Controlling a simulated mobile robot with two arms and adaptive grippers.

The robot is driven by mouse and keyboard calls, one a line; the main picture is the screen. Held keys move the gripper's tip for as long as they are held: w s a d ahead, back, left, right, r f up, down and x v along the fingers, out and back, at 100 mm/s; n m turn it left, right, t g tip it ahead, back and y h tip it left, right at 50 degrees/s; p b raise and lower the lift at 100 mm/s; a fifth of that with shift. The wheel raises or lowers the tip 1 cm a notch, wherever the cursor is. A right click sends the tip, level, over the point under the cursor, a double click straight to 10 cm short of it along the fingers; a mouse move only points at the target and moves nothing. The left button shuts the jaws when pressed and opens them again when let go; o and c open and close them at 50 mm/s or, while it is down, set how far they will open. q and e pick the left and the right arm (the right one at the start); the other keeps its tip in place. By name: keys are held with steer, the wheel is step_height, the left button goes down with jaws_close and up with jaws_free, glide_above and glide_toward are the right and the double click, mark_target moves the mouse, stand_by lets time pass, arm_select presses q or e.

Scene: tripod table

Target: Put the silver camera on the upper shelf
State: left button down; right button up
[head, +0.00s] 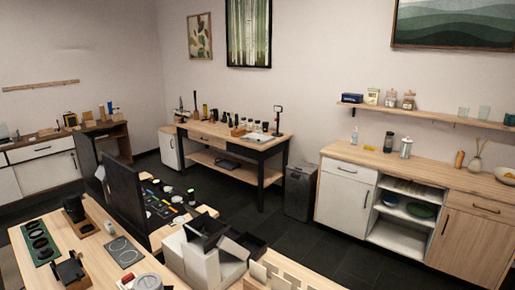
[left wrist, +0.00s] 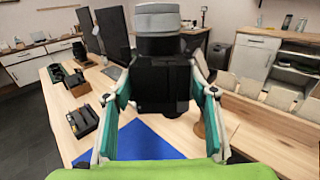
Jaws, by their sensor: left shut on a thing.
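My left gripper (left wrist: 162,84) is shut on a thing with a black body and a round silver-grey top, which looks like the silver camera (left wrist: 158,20). Its teal-lined fingers lie on both sides of the black body. The held camera is above a wooden table (left wrist: 70,130) with a blue patch on it. I cannot make out this camera or either gripper in the head view. A long wooden wall shelf (head: 428,115) is at the right of the head view, above a cabinet. I cannot tell for sure whether it is the upper shelf.
The shelf bears a dark blue box (head: 352,98), jars (head: 391,99) and glasses; its middle stretch looks clear. Below is a cabinet (head: 345,190). A workbench (head: 228,138) with a lower shelf stands at the back. Black devices (head: 70,270) and a dark green tray (head: 41,243) are on the near table.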

arm_select(q)
steer(key=s+d+r+m+h, duration=0.1)
steer(key=s+d+r+h, duration=0.1)
steer(key=s+d+r, duration=0.55)
step_height(320, 180, down, 10)
steer(key=s+a+b, duration=0.1)
steer(key=s+b, duration=0.1)
steer(key=b, duration=0.8)
steer(key=shift+a+b, duration=0.3)
steer(key=shift+f, duration=0.1)
